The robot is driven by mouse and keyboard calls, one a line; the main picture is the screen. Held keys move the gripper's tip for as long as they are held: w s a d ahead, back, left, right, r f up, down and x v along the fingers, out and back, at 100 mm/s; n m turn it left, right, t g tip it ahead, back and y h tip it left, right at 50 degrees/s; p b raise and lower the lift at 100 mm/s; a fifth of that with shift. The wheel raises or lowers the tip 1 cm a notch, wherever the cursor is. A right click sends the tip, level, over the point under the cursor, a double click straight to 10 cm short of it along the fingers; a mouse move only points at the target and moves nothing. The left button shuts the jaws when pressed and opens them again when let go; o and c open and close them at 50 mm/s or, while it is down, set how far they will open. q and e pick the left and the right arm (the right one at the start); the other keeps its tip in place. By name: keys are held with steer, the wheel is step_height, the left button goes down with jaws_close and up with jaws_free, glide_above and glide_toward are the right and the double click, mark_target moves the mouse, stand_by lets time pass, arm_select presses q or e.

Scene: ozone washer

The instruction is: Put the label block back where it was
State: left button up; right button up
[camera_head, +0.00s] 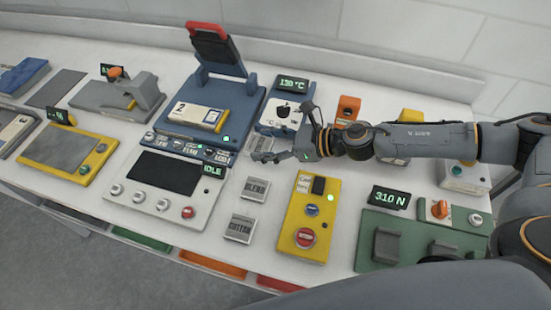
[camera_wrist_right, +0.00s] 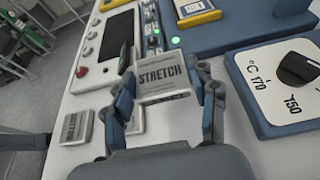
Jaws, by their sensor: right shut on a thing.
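A grey label block reading STRETCH (camera_wrist_right: 165,78) is between the fingers of my right gripper (camera_wrist_right: 163,90) in the wrist view. My right gripper (camera_head: 283,142) is shut on it. In the head view the block (camera_head: 262,144) is partly hidden by the fingers, just right of the blue press base. The BLEND label block (camera_head: 255,188) and the COTTON label block (camera_head: 240,228) lie on the white counter in front. Whether the held block touches the counter is hard to tell. My left gripper is not in view.
The press (camera_head: 226,92) holds a yellow-framed card marked 2. A control panel reading IDLE (camera_head: 165,180) is left of the blocks. A temperature dial unit (camera_head: 283,112) is behind the gripper. A yellow button box (camera_head: 310,220) stands to the right of the labels.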

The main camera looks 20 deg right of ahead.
steer(key=d+f, duration=0.1)
steer(key=w+f+b, duration=0.1)
steer(key=shift+d+f, duration=0.35)
steer(key=shift+d, duration=0.05)
steer(key=f, duration=0.3)
steer(key=shift+w+d+f, duration=0.1)
steer(key=shift+d+f, duration=0.1)
steer(key=shift+d, duration=0.1)
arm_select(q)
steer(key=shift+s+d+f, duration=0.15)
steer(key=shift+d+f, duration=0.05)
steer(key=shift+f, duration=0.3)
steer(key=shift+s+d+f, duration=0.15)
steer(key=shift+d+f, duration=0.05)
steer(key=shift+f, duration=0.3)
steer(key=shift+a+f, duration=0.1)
arm_select(e)
steer(key=shift+f, duration=0.15)
steer(key=o, duration=1.3)
